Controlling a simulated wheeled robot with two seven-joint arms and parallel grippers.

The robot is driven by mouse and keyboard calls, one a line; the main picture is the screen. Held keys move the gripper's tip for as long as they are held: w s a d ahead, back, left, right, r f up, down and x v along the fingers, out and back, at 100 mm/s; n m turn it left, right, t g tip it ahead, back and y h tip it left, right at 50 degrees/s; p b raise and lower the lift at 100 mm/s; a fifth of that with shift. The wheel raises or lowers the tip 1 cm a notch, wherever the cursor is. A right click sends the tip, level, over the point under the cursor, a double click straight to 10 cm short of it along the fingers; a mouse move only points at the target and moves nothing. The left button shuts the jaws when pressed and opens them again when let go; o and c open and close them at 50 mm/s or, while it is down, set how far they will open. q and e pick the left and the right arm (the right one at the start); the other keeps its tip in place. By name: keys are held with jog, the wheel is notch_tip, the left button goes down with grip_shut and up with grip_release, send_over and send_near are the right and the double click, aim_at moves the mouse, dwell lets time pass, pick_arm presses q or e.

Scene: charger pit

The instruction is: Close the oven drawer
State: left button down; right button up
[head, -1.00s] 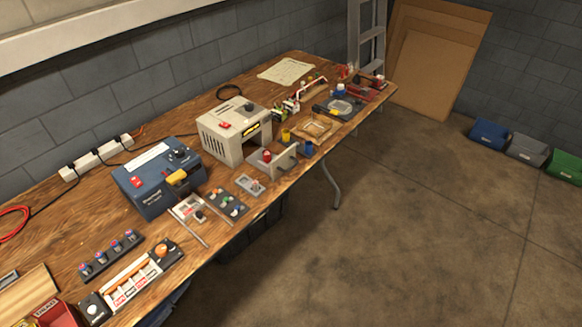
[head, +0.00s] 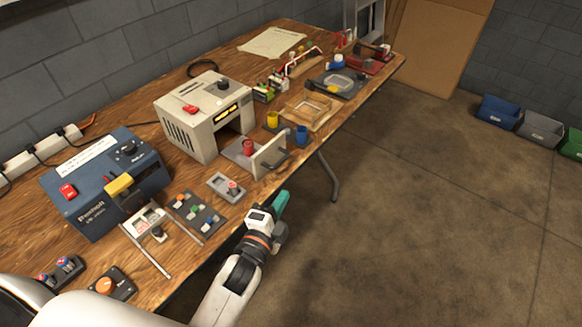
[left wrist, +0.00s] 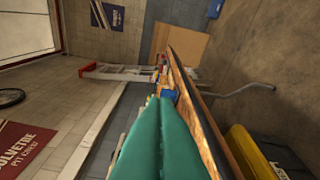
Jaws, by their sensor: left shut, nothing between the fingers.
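The beige oven (head: 190,130) stands on the workbench with a dark opening facing front right. Its drawer (head: 270,156) is out: a grey tray with an upright front plate, carrying a red cylinder (head: 248,147). My left gripper (head: 281,203) has teal fingers and is shut and empty. In the head view it appears just beyond the bench's front edge, below and slightly right of the drawer plate, apart from it. In the left wrist view the teal fingers (left wrist: 160,112) lie together, pointing along the bench edge. The drawer cannot be made out there. My right gripper is not in view.
A blue machine (head: 105,180) with a yellow handle stands left of the oven. A small switch box (head: 226,187) and a button panel (head: 197,217) lie near the front edge. Yellow and blue cups (head: 302,134) stand right of the drawer. The floor in front is clear.

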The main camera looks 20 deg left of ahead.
aim_at(281, 150)
pick_arm(q)
jog(key=w+a+f, duration=0.1)
jog(key=w+a, duration=0.2)
jog(key=w, duration=0.7)
jog(key=shift+w+f+p, duration=0.15)
jog(key=shift+f+p, duration=0.1)
jog(key=shift+p, duration=0.2)
jog(key=a, duration=0.2)
jog(key=w+a, duration=0.1)
jog(key=shift+w+a, duration=0.2)
jog(key=shift+a, duration=0.15)
jog(key=shift+d, duration=0.15)
